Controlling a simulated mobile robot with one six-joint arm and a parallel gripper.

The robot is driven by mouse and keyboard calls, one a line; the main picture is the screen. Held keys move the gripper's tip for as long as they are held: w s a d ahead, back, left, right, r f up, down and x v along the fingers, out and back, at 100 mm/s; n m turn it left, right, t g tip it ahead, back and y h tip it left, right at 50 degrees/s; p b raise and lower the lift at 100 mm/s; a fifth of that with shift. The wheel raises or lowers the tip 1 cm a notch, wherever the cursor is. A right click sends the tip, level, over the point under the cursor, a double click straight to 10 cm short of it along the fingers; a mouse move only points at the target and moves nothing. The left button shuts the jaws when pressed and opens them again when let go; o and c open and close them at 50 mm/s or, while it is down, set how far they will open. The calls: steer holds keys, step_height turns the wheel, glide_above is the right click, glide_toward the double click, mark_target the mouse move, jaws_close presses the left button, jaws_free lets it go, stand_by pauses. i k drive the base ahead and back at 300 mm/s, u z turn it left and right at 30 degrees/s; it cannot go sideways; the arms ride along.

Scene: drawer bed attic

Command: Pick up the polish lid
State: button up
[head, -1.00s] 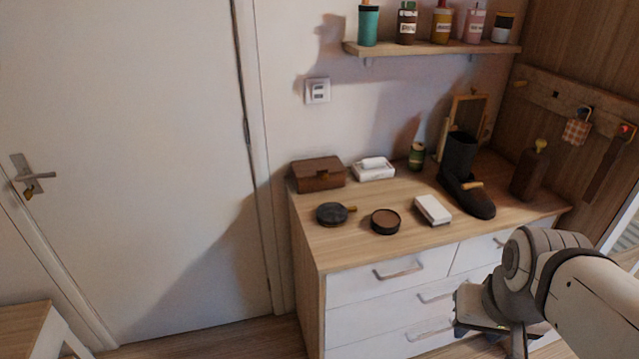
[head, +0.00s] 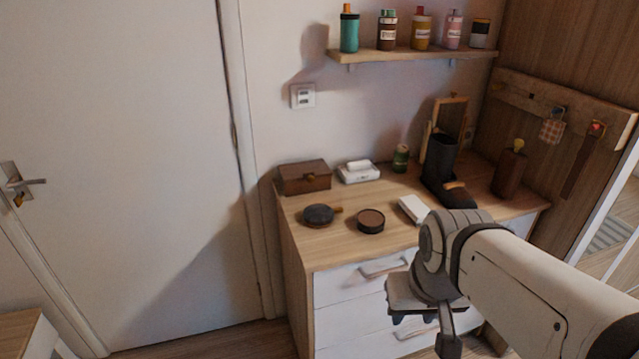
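The polish lid appears to be the dark round piece (head: 318,214) with a small brass-coloured tab, lying on the left part of the dresser top. Just right of it stands an open round tin (head: 370,221) with brown content, apart from it. My gripper (head: 414,319) hangs in front of the dresser drawers, below and to the right of both. Its fingers are small and partly hidden, so I cannot tell whether it is open or shut. I see nothing held in it.
A bottle shelf (head: 415,53) hangs above. The dresser's front left corner is clear.

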mark_target(318, 216)
steer(key=i, duration=0.95)
steer(key=u, duration=0.05)
